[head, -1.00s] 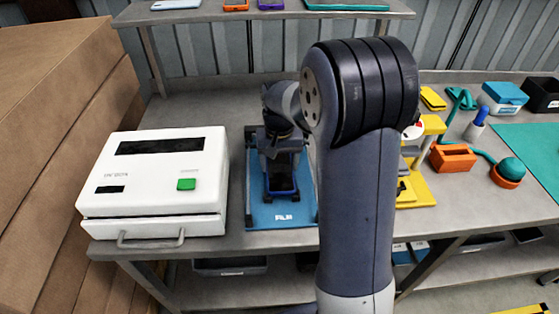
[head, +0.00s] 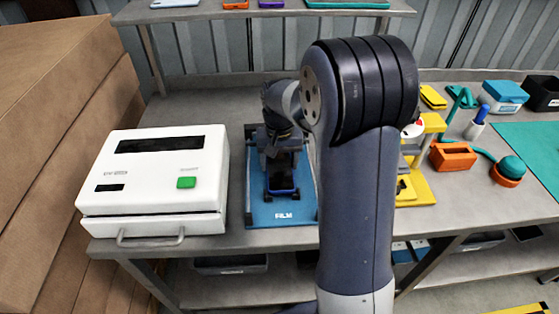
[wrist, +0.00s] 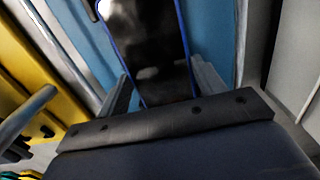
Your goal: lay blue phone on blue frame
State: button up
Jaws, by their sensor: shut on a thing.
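The blue frame (head: 266,213) is a blue plate marked FILM with grey side rails, flat on the workbench right of the white machine. The blue phone (head: 282,190) shows as a dark slab with a blue edge, over the plate. In the wrist view the phone (wrist: 150,45) has a glossy black face and thin blue edges, with the blue plate (wrist: 85,38) on both sides. My gripper (head: 281,160) is shut on the phone's rear end; its fingers (wrist: 162,85) lie along both edges. I cannot tell whether the phone touches the plate.
The white machine (head: 155,185) with a green button stands close on the left. A yellow stand (head: 425,180) is right of my arm, with an orange block (head: 453,157) beyond it. A shelf (head: 230,14) runs above the back. My arm hides part of the bench.

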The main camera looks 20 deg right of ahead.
jog(key=o, duration=1.2)
jog(key=shift+c, duration=0.2)
notch_tip(320, 180, up, 11)
jog(key=shift+f, duration=0.2)
notch_tip(320, 180, down, 11)
jog(key=shift+r, duration=0.35)
jog(key=shift+r, duration=0.1)
